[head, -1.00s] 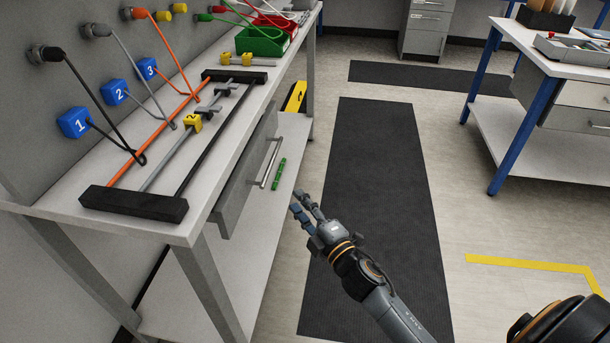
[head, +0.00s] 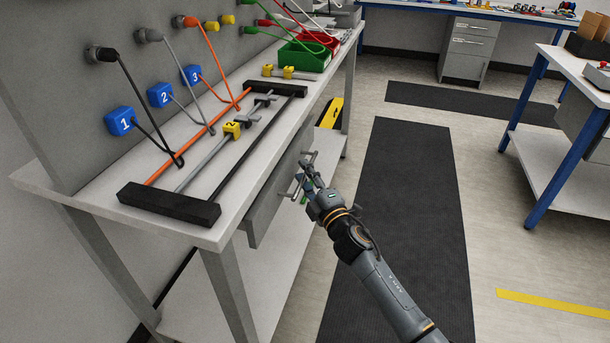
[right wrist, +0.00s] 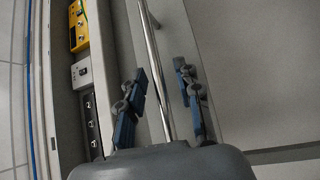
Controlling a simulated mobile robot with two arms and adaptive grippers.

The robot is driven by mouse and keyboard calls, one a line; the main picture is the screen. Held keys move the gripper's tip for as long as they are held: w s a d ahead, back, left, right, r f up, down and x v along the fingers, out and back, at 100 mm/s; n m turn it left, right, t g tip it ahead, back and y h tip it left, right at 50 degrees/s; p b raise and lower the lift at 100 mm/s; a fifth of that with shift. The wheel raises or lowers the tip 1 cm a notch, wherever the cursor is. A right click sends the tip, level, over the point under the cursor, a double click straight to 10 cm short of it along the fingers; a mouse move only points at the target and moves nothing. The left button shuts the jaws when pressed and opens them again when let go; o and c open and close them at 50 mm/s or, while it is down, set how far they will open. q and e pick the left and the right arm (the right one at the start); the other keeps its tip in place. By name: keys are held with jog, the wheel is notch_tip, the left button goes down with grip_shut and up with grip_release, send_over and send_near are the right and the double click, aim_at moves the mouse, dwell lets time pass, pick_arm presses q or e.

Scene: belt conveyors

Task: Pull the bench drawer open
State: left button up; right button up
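The bench drawer (head: 268,208) is a grey front under the white bench top, and it looks closed. Its metal bar handle (head: 296,186) is partly hidden behind my right gripper (head: 308,178). In the right wrist view the handle bar (right wrist: 153,70) runs lengthwise between the two blue-padded fingers of the right gripper (right wrist: 163,100). The fingers are apart, one on each side of the bar, with gaps visible, so the gripper is open around it. My left gripper is not in view.
The bench top (head: 75,190) carries a black-ended rack with rods (head: 168,203) and a green bin (head: 300,57). A lower shelf (head: 275,280) runs beneath. A black floor mat (head: 410,200) lies clear to the right. Another bench (head: 545,165) stands farther right.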

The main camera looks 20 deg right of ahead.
jog(key=shift+w, duration=0.2)
jog(key=shift+c, duration=0.2)
grip_shut()
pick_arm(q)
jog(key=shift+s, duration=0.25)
